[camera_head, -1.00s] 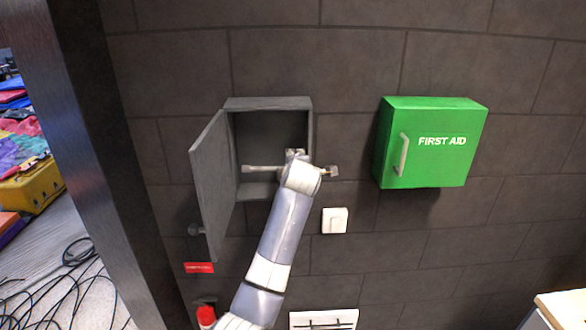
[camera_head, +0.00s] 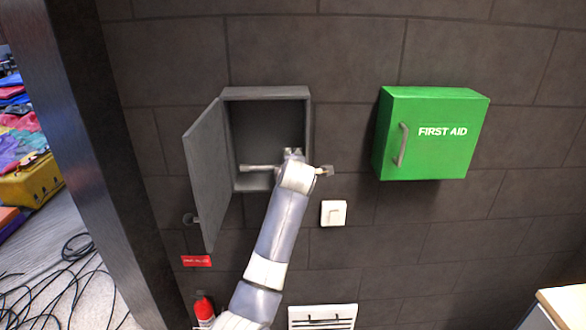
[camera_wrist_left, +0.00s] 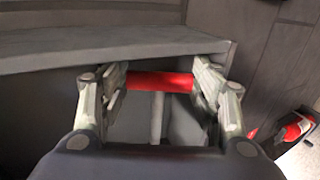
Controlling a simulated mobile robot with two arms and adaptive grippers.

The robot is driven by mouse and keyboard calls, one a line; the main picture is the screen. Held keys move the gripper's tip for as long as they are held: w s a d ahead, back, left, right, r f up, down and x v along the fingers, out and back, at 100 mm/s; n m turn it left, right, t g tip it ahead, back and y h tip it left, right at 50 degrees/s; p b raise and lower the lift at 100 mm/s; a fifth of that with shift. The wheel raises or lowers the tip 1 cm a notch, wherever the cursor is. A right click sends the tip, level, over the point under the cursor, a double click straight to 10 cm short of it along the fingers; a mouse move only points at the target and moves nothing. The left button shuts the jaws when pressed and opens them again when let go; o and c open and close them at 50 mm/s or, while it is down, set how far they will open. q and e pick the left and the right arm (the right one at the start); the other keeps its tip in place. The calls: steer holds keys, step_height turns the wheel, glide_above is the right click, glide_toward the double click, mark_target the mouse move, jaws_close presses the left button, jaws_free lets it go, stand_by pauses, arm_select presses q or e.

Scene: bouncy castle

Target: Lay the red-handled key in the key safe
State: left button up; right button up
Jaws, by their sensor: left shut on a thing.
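The key safe (camera_head: 231,93) is a grey wall box with its door (camera_head: 207,172) swung open to the left. My left gripper (camera_head: 291,153) is at the front of the safe's opening, toward its lower right. In the left wrist view my left gripper (camera_wrist_left: 160,84) is shut on the red handle of the red-handled key (camera_wrist_left: 160,82). The key's pale shaft shows below the handle between the fingers. In the head view the key is hidden by my wrist. My right gripper is not in view.
A green first aid box (camera_head: 430,150) hangs to the right of the safe. A white switch (camera_head: 333,213) is below right of it. A red fire extinguisher (camera_head: 204,308) stands low at left; it also shows in the left wrist view (camera_wrist_left: 295,128).

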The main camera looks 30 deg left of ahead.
arm_select(q)
steer(key=shift+d+r, duration=0.1)
steer(key=o, duration=1.2)
steer(key=shift+s+d+r, duration=0.15)
steer(key=shift+s+d, duration=0.15)
steer(key=shift+s, duration=0.15)
steer(key=v, duration=1.1)
steer(key=shift+w, duration=0.1)
